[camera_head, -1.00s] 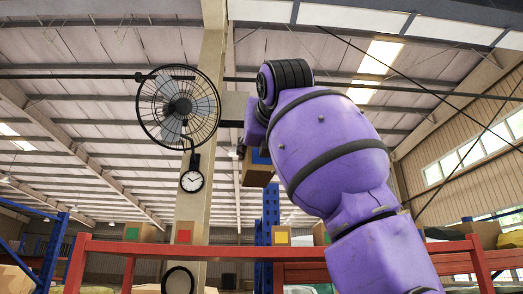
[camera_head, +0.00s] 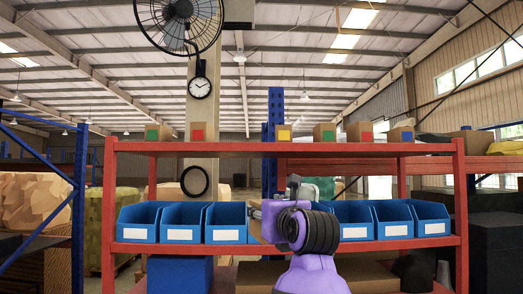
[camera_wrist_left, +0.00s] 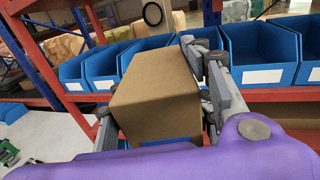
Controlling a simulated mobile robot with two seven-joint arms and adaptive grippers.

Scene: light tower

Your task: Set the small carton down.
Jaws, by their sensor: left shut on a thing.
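The small carton (camera_wrist_left: 158,92) is a plain brown box with a bit of blue at its lower edge in the left wrist view. My left gripper (camera_wrist_left: 160,100) is shut on it, with one grey finger on each side. In the head view the left gripper (camera_head: 268,216) is in front of the row of blue bins, mostly hidden behind my purple wrist. Only a brown strip of the carton (camera_head: 256,229) shows there, left of the wrist. I cannot tell whether the carton touches anything below it. My right gripper is not in view.
A red rack (camera_head: 240,149) holds several cartons with coloured labels on top, including a blue-labelled carton (camera_head: 401,134). Blue bins (camera_head: 182,222) line its middle level. In the wrist view a pale surface (camera_wrist_left: 50,138) lies lower left, with a green item (camera_wrist_left: 8,152) on it.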

